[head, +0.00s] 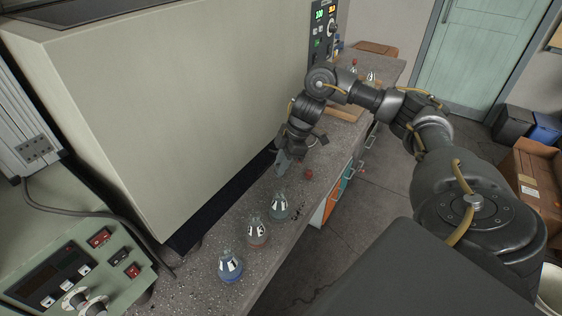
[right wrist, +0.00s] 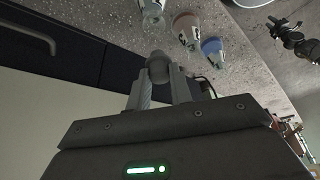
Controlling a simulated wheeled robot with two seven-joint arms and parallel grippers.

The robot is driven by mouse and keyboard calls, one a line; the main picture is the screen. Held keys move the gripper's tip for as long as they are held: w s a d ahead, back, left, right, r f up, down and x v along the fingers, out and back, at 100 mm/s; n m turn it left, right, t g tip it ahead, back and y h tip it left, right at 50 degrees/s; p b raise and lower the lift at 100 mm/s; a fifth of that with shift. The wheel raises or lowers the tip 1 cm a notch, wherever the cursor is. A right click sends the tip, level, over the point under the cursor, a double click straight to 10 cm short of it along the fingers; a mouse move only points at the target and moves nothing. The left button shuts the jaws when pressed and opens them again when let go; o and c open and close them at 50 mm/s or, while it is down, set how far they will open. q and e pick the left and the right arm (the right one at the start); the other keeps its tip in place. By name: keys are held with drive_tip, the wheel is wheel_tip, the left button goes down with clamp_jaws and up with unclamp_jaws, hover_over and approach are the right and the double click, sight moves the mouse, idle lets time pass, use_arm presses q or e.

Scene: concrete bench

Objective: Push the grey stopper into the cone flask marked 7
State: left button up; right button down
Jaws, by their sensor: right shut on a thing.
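My right gripper (head: 281,168) is above the concrete bench, in front of the large beige cabinet. In the right wrist view its two fingers (right wrist: 158,88) are shut on the grey stopper (right wrist: 158,68), whose rounded end shows between the tips. Three cone flasks stand in a row on the bench: one with blue liquid (head: 230,267), one with reddish liquid (head: 257,234), and a greenish-grey one (head: 279,208) nearest the gripper. Each has a white label with a dark mark, too small to read surely. The stopper is apart from the flasks. My left gripper is not in view.
A small red stopper (head: 308,174) lies on the bench right of the gripper. The beige cabinet (head: 170,110) walls off the back. A control box (head: 75,275) with knobs stands at the left. The bench's front edge runs close by the flasks.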

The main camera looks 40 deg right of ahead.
wheel_tip(320, 180, down, 4)
drive_tip(key=b, duration=0.3)
drive_tip(key=shift+f+b, duration=0.1)
drive_tip(key=shift+b, duration=0.3)
drive_tip(key=shift+f, duration=0.4)
drive_tip(key=shift+f+p, duration=0.15)
drive_tip(key=shift+p, duration=0.35)
drive_tip(key=shift+f, duration=0.3)
drive_tip(key=shift+f+b, duration=0.3)
drive_tip(key=shift+f, duration=0.35)
drive_tip(key=shift+f, duration=0.2)
drive_tip(key=shift+f, duration=0.3)
